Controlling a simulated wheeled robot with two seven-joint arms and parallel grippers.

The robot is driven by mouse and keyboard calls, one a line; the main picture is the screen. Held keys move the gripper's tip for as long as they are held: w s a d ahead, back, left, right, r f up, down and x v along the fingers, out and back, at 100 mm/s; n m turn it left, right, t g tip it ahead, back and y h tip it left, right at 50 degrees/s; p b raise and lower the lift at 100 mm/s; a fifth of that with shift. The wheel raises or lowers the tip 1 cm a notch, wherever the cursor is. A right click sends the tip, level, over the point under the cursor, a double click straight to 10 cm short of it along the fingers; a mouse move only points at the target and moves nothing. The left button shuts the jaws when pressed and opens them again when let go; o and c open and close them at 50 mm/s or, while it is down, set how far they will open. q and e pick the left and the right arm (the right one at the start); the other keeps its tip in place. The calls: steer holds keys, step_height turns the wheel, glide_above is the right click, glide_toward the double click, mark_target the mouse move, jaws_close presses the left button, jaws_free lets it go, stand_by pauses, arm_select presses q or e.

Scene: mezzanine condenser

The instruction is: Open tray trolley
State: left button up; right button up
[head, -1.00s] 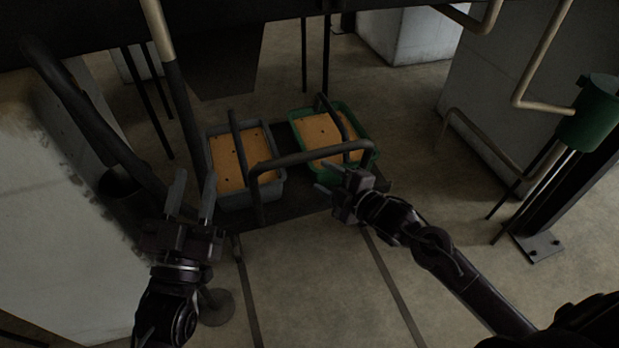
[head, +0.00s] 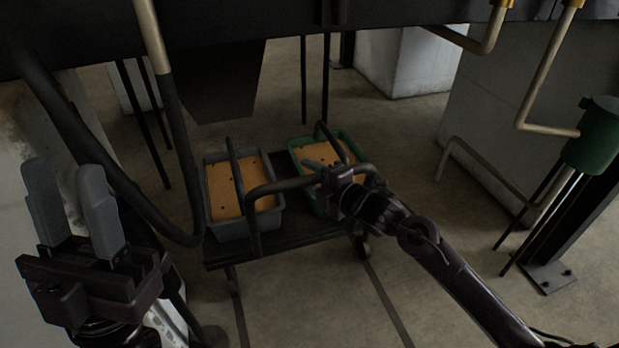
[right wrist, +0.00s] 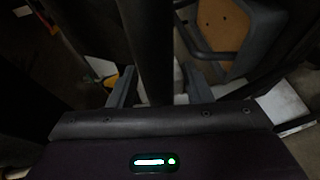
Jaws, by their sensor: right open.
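The tray trolley (head: 290,236) is a low dark cart under the black overhead structure, with a bent tubular handle (head: 285,184) at its near side. It carries a grey tray (head: 228,231) and a green tray (head: 297,150), each with an orange perforated surface. My right gripper (head: 318,172) is at the right part of the handle, in front of the green tray. In the right wrist view, its open fingers (right wrist: 162,90) stand on either side of a dark bar; contact cannot be told. My left gripper (head: 72,190) is open and empty at the left, away from the trolley.
A dark hose (head: 110,165) hangs between my left gripper and the trolley. A pale wall or block (head: 22,130) stands at the left. A green cylinder (head: 594,140) with pipes is at the right. Floor in front of the trolley is clear.

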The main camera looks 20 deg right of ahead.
steer(key=shift+w+a, duration=0.25)
steer(key=shift+w, duration=0.15)
steer(key=shift+c, duration=0.5)
steer(key=shift+f, duration=0.1)
jaws_close()
